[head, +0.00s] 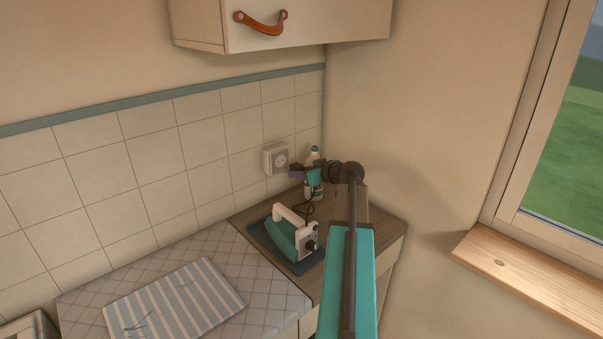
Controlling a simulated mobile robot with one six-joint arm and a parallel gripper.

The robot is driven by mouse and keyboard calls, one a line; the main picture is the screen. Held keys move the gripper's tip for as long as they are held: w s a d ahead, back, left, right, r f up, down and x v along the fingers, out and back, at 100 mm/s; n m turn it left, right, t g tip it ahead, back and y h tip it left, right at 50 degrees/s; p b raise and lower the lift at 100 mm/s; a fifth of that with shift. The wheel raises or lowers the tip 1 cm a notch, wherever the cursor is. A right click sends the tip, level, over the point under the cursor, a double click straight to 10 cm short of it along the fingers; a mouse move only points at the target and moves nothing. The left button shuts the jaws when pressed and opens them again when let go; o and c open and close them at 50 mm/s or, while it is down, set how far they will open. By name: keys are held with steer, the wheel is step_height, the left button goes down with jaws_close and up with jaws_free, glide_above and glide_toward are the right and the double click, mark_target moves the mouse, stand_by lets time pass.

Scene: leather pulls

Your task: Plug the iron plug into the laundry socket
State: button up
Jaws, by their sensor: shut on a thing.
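The laundry socket (277,158) is a pale square box on the tiled wall near the corner, with a round grey face. My gripper (299,171) is just right of the socket and a little below its middle in the picture. It is shut on the small dark iron plug (294,174), which is partly hidden by the gripper. The plug appears close to the socket's lower right; I cannot tell whether they touch. The teal and white iron (287,234) rests on a dark mat on the counter below. Its dark cord (307,209) rises toward the gripper.
A white bottle with a teal cap (314,184) stands behind my gripper in the corner. A padded board (85,296) with a striped cloth (172,302) lies at left. A wall cabinet (300,25) hangs above. A window sill (530,275) juts out at right.

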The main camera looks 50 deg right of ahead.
steer(key=shift+w, duration=0.15)
steer(key=shift+w+d+p, duration=0.15)
steer(key=shift+w+p, duration=0.6)
steer(key=shift+w, duration=0.65)
steer(key=shift+w+d+p, duration=0.15)
steer(key=shift+w+p, duration=0.6)
steer(key=shift+w, duration=0.6)
steer(key=shift+b, duration=2)
stand_by(0.8)
steer(key=shift+w+b, duration=0.3)
steer(key=shift+w, duration=0.3)
stand_by(0.8)
steer(key=o, duration=1)
steer(key=shift+o, duration=0.2)
steer(key=shift+s, duration=0.1)
